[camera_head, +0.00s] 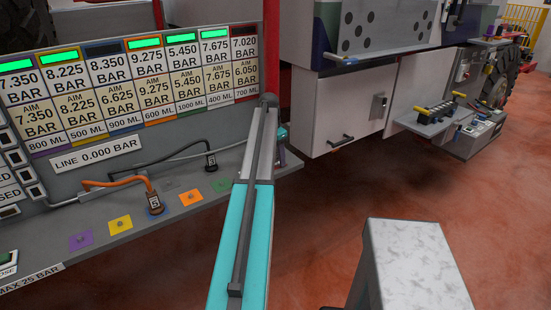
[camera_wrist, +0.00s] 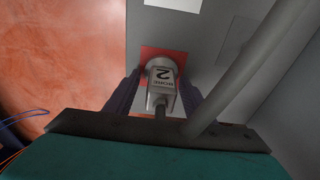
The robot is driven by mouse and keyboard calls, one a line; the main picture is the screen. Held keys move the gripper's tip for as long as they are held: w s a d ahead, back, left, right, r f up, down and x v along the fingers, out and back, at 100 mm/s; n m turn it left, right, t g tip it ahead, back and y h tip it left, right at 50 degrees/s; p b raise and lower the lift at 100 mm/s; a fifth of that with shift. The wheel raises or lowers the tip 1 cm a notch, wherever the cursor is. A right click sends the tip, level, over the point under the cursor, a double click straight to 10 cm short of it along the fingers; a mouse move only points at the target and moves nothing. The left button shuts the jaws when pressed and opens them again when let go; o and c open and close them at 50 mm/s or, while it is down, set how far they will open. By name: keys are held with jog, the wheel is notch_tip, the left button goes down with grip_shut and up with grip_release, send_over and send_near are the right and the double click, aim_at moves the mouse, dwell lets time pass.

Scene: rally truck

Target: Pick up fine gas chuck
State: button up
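In the wrist view, a grey chuck (camera_wrist: 162,86) with a white label showing a large 2 stands on a red square (camera_wrist: 150,53). My gripper (camera_wrist: 158,92) has one dark finger on each side of it, with apparent gaps, so it looks open around the chuck. In the head view my arm hides this chuck and most of my gripper. An orange-hosed chuck (camera_head: 155,203) stands on the blue square, and a black-hosed chuck (camera_head: 211,162) stands farther back on the shelf. I cannot read which chuck is marked fine.
A thick grey hose (camera_wrist: 245,82) runs close beside my gripper. Red floor lies open to the right.

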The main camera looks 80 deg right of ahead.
jog(key=c, duration=0.9)
jog(key=shift+o, duration=0.2)
jog(key=shift+r, duration=0.15)
jog(key=shift+d+r+b, duration=0.1)
jog(key=shift+r+b, duration=0.9)
jog(key=shift+r, duration=0.65)
jog(key=w+a+b, duration=0.2)
jog(key=w+a, duration=0.1)
jog(key=a, duration=0.4)
jog(key=w+a+r+b, duration=0.1)
jog(key=w+a+b, duration=0.1)
jog(key=a, duration=0.6)
jog(key=shift+w+r, duration=0.25)
jog(key=shift+w, duration=0.25)
